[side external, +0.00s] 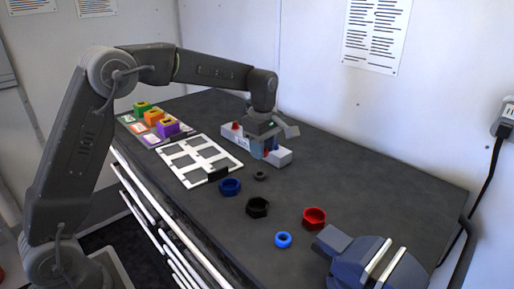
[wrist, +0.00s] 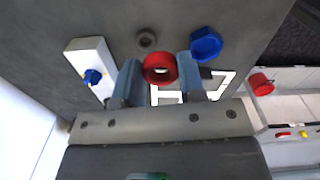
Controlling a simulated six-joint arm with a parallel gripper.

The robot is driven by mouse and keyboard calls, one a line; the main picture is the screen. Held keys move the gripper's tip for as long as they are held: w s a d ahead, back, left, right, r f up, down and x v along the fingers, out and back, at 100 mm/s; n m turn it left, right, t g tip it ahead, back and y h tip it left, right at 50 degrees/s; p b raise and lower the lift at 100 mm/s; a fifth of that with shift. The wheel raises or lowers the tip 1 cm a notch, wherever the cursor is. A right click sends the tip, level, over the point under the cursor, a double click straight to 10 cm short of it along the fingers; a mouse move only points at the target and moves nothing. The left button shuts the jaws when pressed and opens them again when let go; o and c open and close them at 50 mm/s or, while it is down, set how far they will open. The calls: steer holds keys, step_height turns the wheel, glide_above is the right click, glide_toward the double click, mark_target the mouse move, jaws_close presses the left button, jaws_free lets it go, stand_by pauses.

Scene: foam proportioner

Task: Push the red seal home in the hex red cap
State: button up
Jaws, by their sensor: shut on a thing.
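My gripper (wrist: 158,72) is shut on the red seal (wrist: 160,68), a round ring that sits between the two fingertips in the wrist view. In the side view my gripper (side external: 263,153) is at the white block, and the seal cannot be made out there. The hex red cap (side external: 314,218) rests open side up on the dark bench, to the right and nearer the camera, well apart from my gripper. The wrist view does not show this cap.
A blue hex cap (side external: 229,187), black hex cap (side external: 257,207), black ring (side external: 260,176) and blue ring (side external: 283,240) lie on the bench. A vise (side external: 367,265) stands at front right. The white block (side external: 282,158), white frame (side external: 185,148) and coloured blocks (side external: 154,118) are farther back.

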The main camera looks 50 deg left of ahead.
steer(key=d+f+m, duration=0.1)
steer(key=d+m, duration=0.3)
steer(key=d, duration=1.5)
steer(key=shift+m, duration=0.3)
steer(key=shift+s+a+f, duration=0.1)
steer(key=shift+s+f, duration=0.05)
steer(key=shift+f, duration=3.4)
steer(key=o, duration=1.3)
steer(key=shift+r, duration=0.1)
steer(key=shift+r, duration=2.95)
